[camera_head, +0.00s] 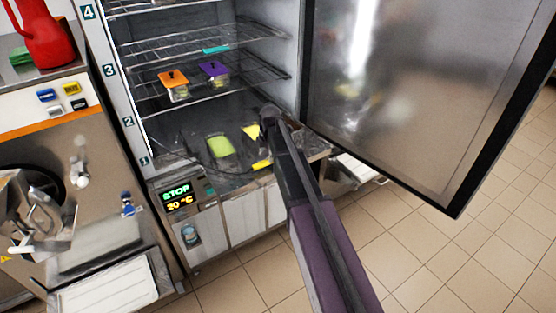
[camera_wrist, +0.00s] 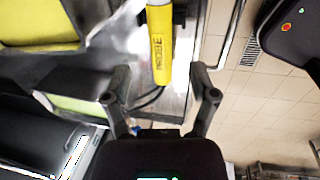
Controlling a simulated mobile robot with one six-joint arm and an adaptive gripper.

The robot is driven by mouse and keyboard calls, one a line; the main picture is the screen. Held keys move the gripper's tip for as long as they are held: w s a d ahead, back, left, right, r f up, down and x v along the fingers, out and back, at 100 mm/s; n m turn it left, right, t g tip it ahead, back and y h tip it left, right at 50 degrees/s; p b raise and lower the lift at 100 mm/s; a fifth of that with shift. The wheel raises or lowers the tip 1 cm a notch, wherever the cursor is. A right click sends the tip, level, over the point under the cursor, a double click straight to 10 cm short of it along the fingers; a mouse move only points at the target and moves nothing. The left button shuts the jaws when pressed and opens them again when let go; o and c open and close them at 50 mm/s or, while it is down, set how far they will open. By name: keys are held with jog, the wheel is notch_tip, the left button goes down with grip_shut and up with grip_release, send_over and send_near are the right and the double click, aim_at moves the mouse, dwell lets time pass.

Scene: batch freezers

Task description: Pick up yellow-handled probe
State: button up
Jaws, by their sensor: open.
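The yellow-handled probe (camera_head: 262,165) lies near the front edge of the freezer cabinet's bottom, left of my arm. In the wrist view its yellow handle (camera_wrist: 159,45), with dark lettering, points down between the fingers of my gripper (camera_wrist: 160,80). The two fingers stand apart, one on each side of the handle's near end, with visible gaps. I cannot tell how far above or below the handle they are. A dark cable curves beside the handle's near end. My gripper is hidden or unclear in the head view.
A green-lidded container (camera_head: 220,147) and a yellow-lidded one (camera_head: 251,131) sit close behind the probe. Orange (camera_head: 173,78) and purple (camera_head: 213,69) lidded containers stand on a wire shelf above. The open cabinet door (camera_head: 410,100) hangs at right. Tiled floor lies in front.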

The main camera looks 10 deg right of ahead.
aim_at(265, 161)
jog(key=shift+w+a+f+b, duration=0.15)
jog(key=shift+f+b, duration=0.9)
jog(key=shift+f, duration=0.15)
jog(key=shift+w+a+f+b, duration=0.1)
jog(key=shift+w+f+b, duration=0.05)
jog(key=shift+f+b, duration=0.95)
grip_shut()
